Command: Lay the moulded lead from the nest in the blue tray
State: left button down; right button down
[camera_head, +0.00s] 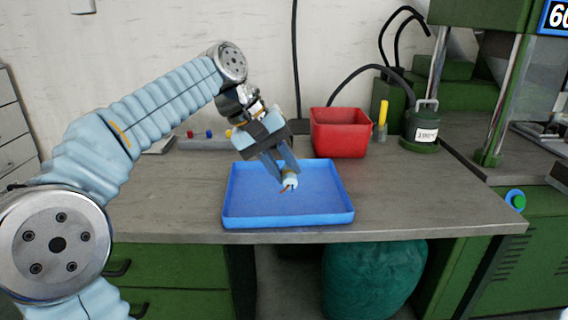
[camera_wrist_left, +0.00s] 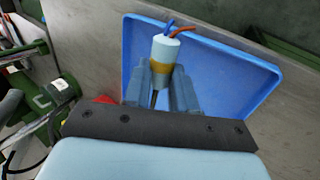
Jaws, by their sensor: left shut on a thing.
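My left gripper (camera_head: 281,171) is shut on the moulded lead (camera_head: 290,180), a short pale cylinder with a yellow-brown band and thin wires at its end. In the left wrist view the lead (camera_wrist_left: 165,52) stands out beyond the fingertips (camera_wrist_left: 161,72), with a blue and an orange-brown wire at its far end. The blue tray (camera_head: 235,217) lies on the bench; the lead shows over its middle. I cannot tell how high above the tray floor it is. The tray looks empty. The tray also shows behind the gripper in the left wrist view (camera_wrist_left: 225,75). The nest is not clearly in view. My right gripper is not in view.
A red bin (camera_head: 340,135) stands just behind the tray. A green canister (camera_head: 421,130) and a yellow-handled tool (camera_head: 382,115) stand at its right. A green press (camera_head: 490,90) stands at the right. The bench top (camera_head: 420,200) right of the tray is clear.

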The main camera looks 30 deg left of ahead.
pick_arm(q)
notch_tip(320, 180, down, 7)
jog(key=b, duration=0.4)
jog(key=shift+r, duration=0.2)
jog(key=shift+s+f+b, duration=0.1)
jog(key=shift+f+b, duration=0.75)
jog(key=shift+f, duration=0.6)
jog(key=shift+b, duration=0.3)
jog(key=c, duration=0.8)
grip_release()
jog(key=shift+a, duration=0.1)
jog(key=shift+r, duration=0.1)
